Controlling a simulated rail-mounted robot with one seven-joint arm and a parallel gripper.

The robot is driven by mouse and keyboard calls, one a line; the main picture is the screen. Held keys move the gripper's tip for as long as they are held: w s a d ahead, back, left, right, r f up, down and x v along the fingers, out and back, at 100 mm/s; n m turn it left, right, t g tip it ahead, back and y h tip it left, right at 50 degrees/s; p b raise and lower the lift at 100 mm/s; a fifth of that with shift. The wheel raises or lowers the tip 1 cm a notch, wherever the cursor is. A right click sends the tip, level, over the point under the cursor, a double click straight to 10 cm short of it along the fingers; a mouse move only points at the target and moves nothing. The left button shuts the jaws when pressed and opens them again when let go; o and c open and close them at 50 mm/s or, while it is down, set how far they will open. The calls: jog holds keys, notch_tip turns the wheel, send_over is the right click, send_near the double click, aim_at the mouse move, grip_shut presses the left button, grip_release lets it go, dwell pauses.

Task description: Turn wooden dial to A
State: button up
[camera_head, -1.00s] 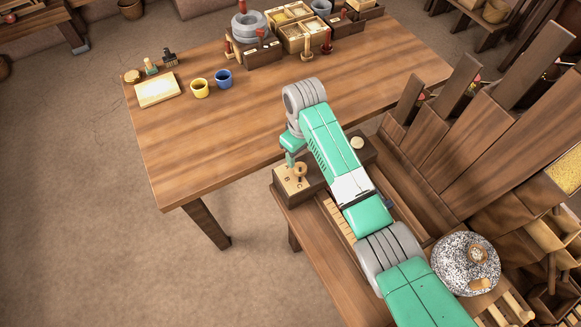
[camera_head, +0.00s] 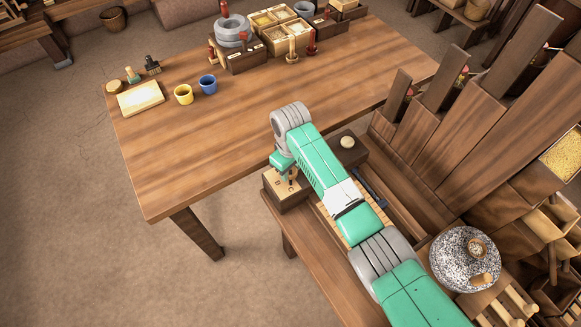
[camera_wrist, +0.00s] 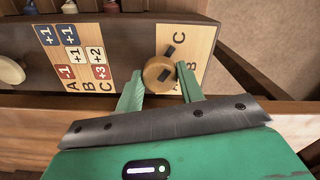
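The round wooden dial (camera_wrist: 156,73) sits on a pale plate (camera_wrist: 192,48) lettered in dark print. Its dark mark points up in the wrist view, towards the letter C. The other letters beside the dial are partly covered by it and a finger. My gripper (camera_wrist: 159,70) has its two green fingers on either side of the dial, with a narrow gap showing at the left; contact on the right cannot be told. In the head view my gripper (camera_head: 287,176) is down at the dial box (camera_head: 289,200), and hides most of the dial.
A label panel (camera_wrist: 85,55) with blue and red number tiles lies left of the dial, and a pale round knob (camera_wrist: 11,70) beyond it. The big table (camera_head: 215,145) holds a yellow cup (camera_head: 183,95) and a blue cup (camera_head: 208,84). A speckled stone (camera_head: 462,262) stands right.

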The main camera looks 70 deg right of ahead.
jog(key=shift+r+m+p, duration=0.15)
jog(key=shift+m+p, duration=0.15)
jog(key=shift+p, duration=0.2)
jog(key=shift+m+p, duration=0.3)
jog(key=shift+p, duration=0.05)
jog(key=shift+r+m+p, duration=0.1)
jog(key=shift+m+p, duration=1.1)
jog(key=m+p, duration=0.2)
jog(key=m, duration=0.1)
jog(key=shift+m, duration=0.3)
jog(key=m+p, duration=0.1)
jog(key=m, duration=0.2)
jog(key=shift+m, duration=0.3)
jog(key=m, duration=0.4)
jog(key=m+p, duration=0.1)
jog(key=m, duration=0.1)
jog(key=shift+f, duration=0.25)
jog(key=m, duration=0.6)
jog(key=shift+m, duration=0.4)
